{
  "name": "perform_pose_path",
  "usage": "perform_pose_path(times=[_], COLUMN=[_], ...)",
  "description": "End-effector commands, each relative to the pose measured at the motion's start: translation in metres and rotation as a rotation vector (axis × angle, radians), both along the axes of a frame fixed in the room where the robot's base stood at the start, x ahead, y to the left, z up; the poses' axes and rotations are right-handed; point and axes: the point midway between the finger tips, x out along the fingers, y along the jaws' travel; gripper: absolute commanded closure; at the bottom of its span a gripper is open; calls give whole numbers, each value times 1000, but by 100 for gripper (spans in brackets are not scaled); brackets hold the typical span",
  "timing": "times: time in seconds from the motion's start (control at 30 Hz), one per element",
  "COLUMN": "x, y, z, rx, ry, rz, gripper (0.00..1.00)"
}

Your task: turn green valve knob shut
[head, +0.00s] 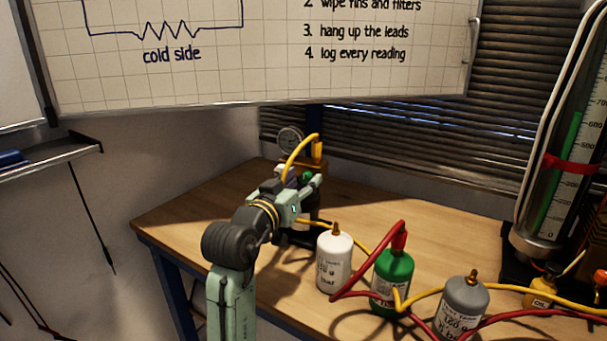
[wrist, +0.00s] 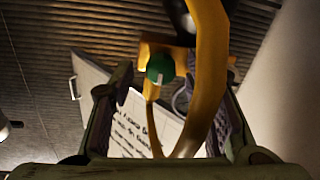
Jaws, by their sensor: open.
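The green valve knob (wrist: 160,68) is round with a pale line across its face. In the wrist view it sits on a brass-yellow body, just beyond and between the open fingers of my gripper (wrist: 165,105). The fingers do not appear to touch it. A thick yellow hose (wrist: 208,60) loops in front of the camera, just right of the knob, and hides part of the space between the fingers. In the head view my gripper (head: 302,187) is at the gauge rig at the back of the bench and mostly covers the knob.
A round gauge (head: 290,140) stands behind my gripper. On the wooden bench (head: 190,215) are a white bottle (head: 335,265), a green bottle (head: 392,280) and a grey bottle (head: 463,310), with red and yellow hoses among them. The bench's left part is clear.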

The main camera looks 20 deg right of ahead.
Motion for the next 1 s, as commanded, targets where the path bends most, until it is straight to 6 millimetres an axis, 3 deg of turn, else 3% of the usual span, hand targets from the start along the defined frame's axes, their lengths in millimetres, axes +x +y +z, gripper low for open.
perform_pose_path(times=[0.2, 0.47, 1.0], x=[11, 12, 12], y=[-11, -12, -12], z=[1, 0, 0], rx=[1, 0, 0], ry=[-2, -3, -1], rz=[1, 2, 2], gripper=[57, 57, 92])
